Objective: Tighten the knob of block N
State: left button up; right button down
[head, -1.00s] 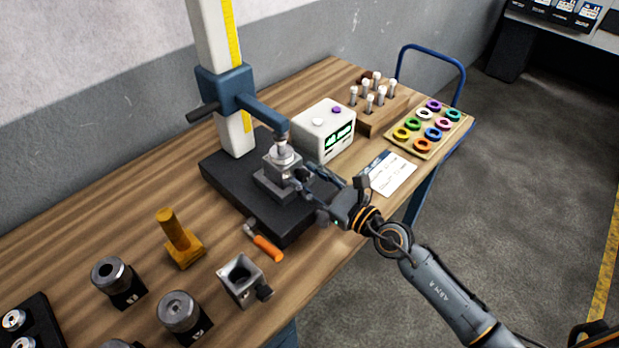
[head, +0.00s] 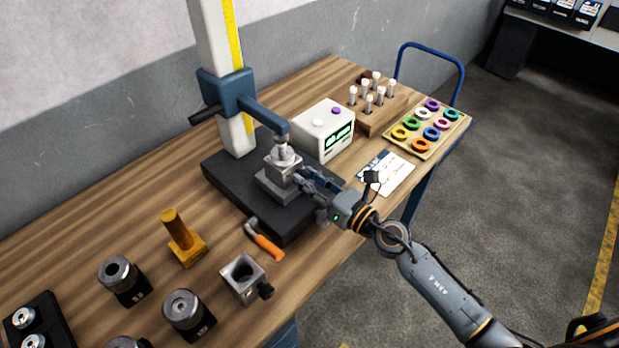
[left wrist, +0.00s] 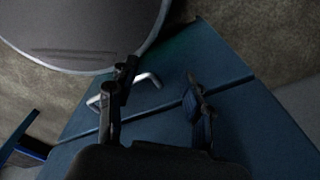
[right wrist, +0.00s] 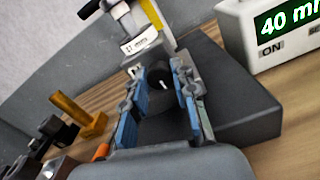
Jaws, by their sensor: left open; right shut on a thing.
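A grey metal block (head: 277,184) stands on the black base of the height gauge, under its probe. I cannot read a letter on it. Its dark side knob (right wrist: 158,74) shows between the fingers in the right wrist view. My right gripper (head: 303,178) is shut on this knob, its fingers on either side; in the head view the fingers cover the knob. My left gripper (left wrist: 155,85) is open and empty, away from the bench, above a dark blue surface; the head view does not show it.
The gauge column (head: 236,134) and its blue arm (head: 255,110) rise over the block. A white display box (head: 324,130) stands right of it. An orange-handled tool (head: 268,246), another block with a knob (head: 242,279) and a yellow-brown piece (head: 184,241) lie in front.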

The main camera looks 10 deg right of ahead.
jog(key=c, duration=1.1)
grip_release()
jog(key=shift+o, duration=0.2)
jog(key=v, duration=1.2)
